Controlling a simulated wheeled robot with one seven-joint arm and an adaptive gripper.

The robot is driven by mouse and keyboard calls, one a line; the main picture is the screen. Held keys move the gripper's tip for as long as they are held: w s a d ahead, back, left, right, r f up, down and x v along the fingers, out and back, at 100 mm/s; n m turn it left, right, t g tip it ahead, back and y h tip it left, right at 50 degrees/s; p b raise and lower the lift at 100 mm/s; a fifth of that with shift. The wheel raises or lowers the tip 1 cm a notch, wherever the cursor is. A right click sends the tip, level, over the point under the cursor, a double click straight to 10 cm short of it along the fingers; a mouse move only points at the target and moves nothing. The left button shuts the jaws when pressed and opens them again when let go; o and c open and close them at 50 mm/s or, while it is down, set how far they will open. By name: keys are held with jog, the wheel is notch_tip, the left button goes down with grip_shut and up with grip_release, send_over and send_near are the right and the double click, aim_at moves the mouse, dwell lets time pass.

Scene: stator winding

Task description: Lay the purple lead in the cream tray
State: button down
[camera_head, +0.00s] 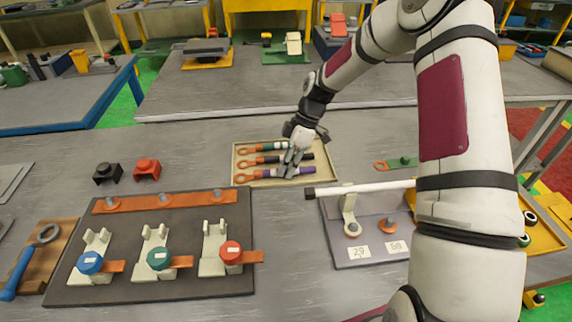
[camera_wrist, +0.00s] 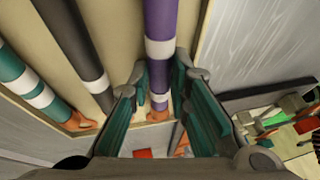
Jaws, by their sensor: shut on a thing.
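The purple lead (camera_head: 304,171) lies along the front side of the cream tray (camera_head: 328,173), with its copper lug to the left. In the wrist view the purple lead (camera_wrist: 160,22) has white bands and passes between my fingertips. My gripper (camera_head: 294,163) reaches down over the tray and is shut on the purple lead; the fingers (camera_wrist: 160,80) sit on either side of it near the lug end. The lead is low, at tray level; I cannot tell whether it touches the tray floor. Its middle is partly hidden by the gripper in the head view.
A black lead (camera_head: 258,160) and a teal lead (camera_head: 258,148) lie in the tray behind the purple one. A dark fixture board (camera_head: 180,285) stands front left. A grey stand with a white rod (camera_head: 365,187) is right of the tray. Black and red blocks (camera_head: 147,169) sit left.

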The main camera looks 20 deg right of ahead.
jog(key=c, duration=1.5)
grip_release()
